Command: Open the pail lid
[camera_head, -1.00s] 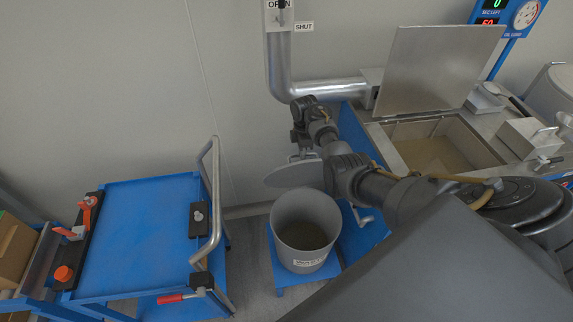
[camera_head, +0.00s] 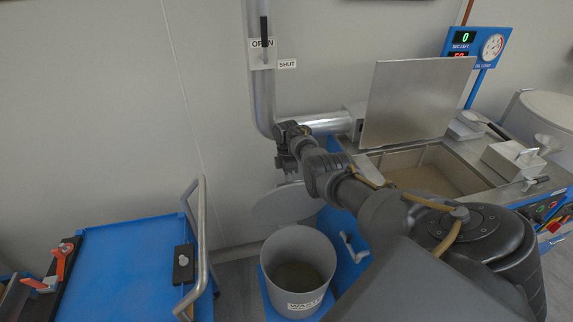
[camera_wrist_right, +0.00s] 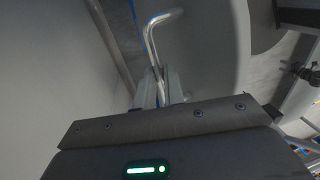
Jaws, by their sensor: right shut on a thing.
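The grey waste pail (camera_head: 268,262) stands upright with its mouth uncovered and a dark inside showing. Its round grey lid (camera_head: 282,208) is raised and tilted at the pail's back rim. My right gripper (camera_head: 289,172) is above the lid's upper side and shut on its handle; the arm and the small size partly hide the grip. In the right wrist view, the gripper's fingers (camera_wrist_right: 160,88) reach towards a pale curved surface that looks like the lid (camera_wrist_right: 208,55). My left gripper is not in view.
A blue trolley (camera_head: 120,265) with a metal push handle (camera_head: 200,235) stands left of the pail. A fryer-like vat (camera_head: 425,172) with its cover (camera_head: 415,100) upright is at the right. The wall and a metal pipe (camera_head: 263,105) are behind.

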